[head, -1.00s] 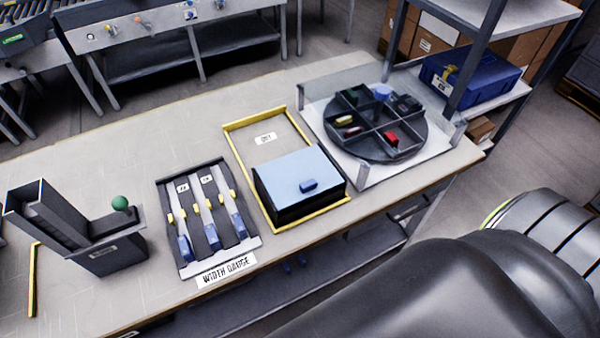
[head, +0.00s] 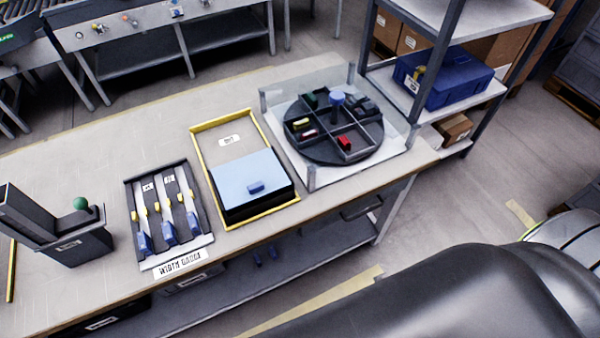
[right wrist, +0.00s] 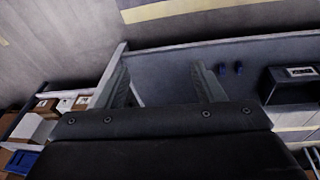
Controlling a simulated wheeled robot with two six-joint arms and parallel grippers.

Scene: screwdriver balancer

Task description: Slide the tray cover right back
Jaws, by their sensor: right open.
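The tray cover (head: 245,180) is a light blue panel with a small dark blue knob (head: 256,187). It lies over the near part of a dark tray (head: 262,207) inside a yellow-edged frame (head: 196,150) on the bench. The far part of the frame is bare and shows a white label (head: 229,141). My right gripper (right wrist: 160,85) shows in the right wrist view with its two fingers wide apart and nothing between them. It points at the floor and the lower shelf, away from the cover. My left gripper is in neither view.
A rack with blue-handled tools (head: 168,215) lies left of the frame. A round divided turntable (head: 330,150) with small coloured parts stands to its right behind clear panels. A dark stand with a green ball (head: 80,203) is at the left. A lower shelf (head: 310,255) runs under the bench.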

